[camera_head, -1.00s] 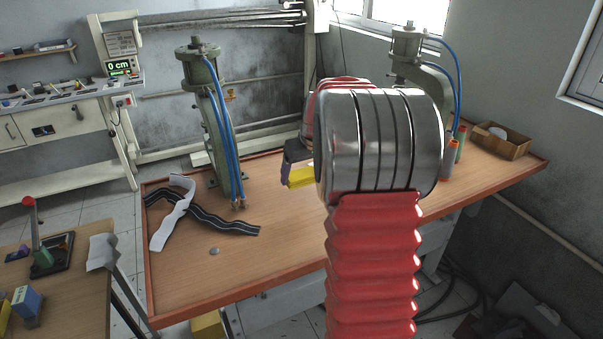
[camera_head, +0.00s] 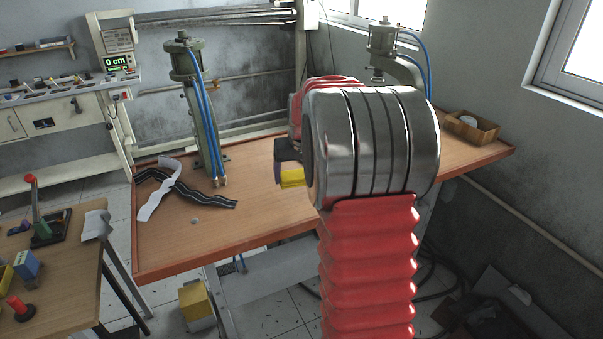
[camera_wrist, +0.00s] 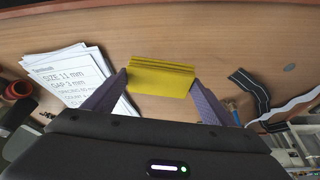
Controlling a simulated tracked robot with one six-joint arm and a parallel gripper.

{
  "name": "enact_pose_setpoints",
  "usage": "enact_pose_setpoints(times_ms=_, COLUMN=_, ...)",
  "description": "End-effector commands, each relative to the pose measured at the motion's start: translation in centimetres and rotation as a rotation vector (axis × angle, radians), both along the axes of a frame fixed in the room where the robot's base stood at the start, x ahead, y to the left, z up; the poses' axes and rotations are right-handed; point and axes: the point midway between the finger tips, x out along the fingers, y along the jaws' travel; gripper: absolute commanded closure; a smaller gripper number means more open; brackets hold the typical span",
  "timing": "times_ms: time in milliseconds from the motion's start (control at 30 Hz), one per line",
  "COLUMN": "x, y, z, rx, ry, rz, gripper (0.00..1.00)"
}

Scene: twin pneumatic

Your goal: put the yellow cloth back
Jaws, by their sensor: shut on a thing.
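The yellow cloth (camera_wrist: 160,78) is a folded, layered block. In the wrist view it sits between the two purple fingers of my gripper (camera_wrist: 160,88), which is shut on it. In the head view the cloth (camera_head: 292,178) shows as a small yellow patch under my dark gripper (camera_head: 287,156), above the wooden bench (camera_head: 250,225). My red and silver arm hides part of the gripper and the bench behind it.
White printed sheets (camera_wrist: 75,75) lie on the bench beside the gripper. Black striped and white strips (camera_head: 165,190) lie at the bench's left. A yellow-topped box (camera_head: 195,300) is on the floor.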

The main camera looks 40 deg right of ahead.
Motion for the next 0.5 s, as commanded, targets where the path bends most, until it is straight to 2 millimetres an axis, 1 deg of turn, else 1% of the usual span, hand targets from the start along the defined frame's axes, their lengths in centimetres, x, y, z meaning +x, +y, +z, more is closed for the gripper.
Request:
enact_pose_setpoints(times_ms=167, x=1.0, y=2.2, z=0.5, rx=0.0, ry=0.0, rz=-0.048, gripper=0.47)
enact_pose_setpoints(times_ms=233, x=1.5, y=3.5, z=0.8, rx=-0.002, ry=0.0, rz=-0.066, gripper=0.47)
enact_pose_setpoints(times_ms=367, x=2.9, y=7.1, z=1.5, rx=-0.003, ry=-0.002, rz=-0.091, gripper=0.47)
enact_pose_setpoints(times_ms=500, x=4.5, y=11.8, z=2.5, rx=-0.005, ry=-0.007, rz=-0.091, gripper=0.47)
